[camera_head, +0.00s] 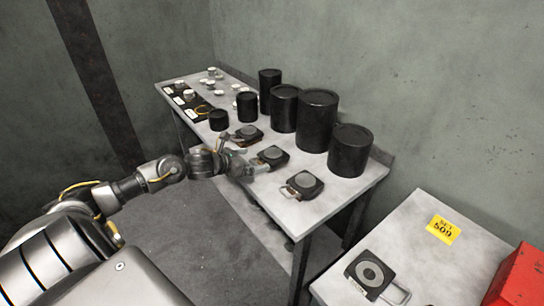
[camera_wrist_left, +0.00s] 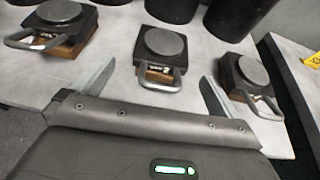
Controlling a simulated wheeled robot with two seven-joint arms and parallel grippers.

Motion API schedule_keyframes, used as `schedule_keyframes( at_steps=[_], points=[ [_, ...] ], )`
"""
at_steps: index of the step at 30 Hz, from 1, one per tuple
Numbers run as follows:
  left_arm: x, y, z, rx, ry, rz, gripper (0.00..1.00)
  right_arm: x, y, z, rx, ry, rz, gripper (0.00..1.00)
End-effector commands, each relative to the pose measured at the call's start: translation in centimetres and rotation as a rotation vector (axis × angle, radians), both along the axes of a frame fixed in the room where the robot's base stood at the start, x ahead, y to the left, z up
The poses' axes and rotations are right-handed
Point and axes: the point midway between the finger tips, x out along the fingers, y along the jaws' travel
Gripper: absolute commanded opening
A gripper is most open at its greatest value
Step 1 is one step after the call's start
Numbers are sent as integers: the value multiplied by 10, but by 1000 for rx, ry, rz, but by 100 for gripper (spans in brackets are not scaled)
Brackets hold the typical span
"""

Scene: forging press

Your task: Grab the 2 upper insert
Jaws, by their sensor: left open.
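Three dark square inserts with round grey discs and metal loop handles sit in a row on the long table (camera_head: 253,184): a far one (camera_head: 249,132), a middle one (camera_head: 273,155) and a near one (camera_head: 303,184). My left gripper (camera_head: 256,166) is open and empty at the middle insert's handle side. In the left wrist view, the middle insert (camera_wrist_left: 161,50) lies ahead between the two fingers (camera_wrist_left: 153,88), its handle pointing toward me. The tags under the handles are too small to read. My right gripper is not in view.
Black cylinders (camera_head: 317,120) of several sizes stand behind the inserts. Small pale parts (camera_head: 211,72) lie at the far end. Another table at right holds an insert (camera_head: 369,275), a yellow sign (camera_head: 443,229) and a red box (camera_head: 520,276).

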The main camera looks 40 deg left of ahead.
Motion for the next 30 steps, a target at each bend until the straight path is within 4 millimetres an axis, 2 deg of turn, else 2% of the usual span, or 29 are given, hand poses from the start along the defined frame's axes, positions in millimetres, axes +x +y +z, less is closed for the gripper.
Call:
schedule_keyframes(
  at_steps=[5, 11, 15, 24, 25, 30],
  points=[
    [3, 0, -1, -2, 1, 2, 100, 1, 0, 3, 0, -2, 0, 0],
    [24, -9, -10, -6, 0, 5, 100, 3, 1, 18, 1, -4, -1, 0],
    [40, -11, -19, -4, 0, 5, 100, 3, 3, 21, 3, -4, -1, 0],
    [45, -13, -24, 0, 0, 2, 100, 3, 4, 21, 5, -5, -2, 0],
    [45, -13, -24, 0, 0, 2, 99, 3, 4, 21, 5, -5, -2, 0],
    [45, -13, -24, 0, 0, 2, 76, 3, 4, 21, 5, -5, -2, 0]
  ],
)
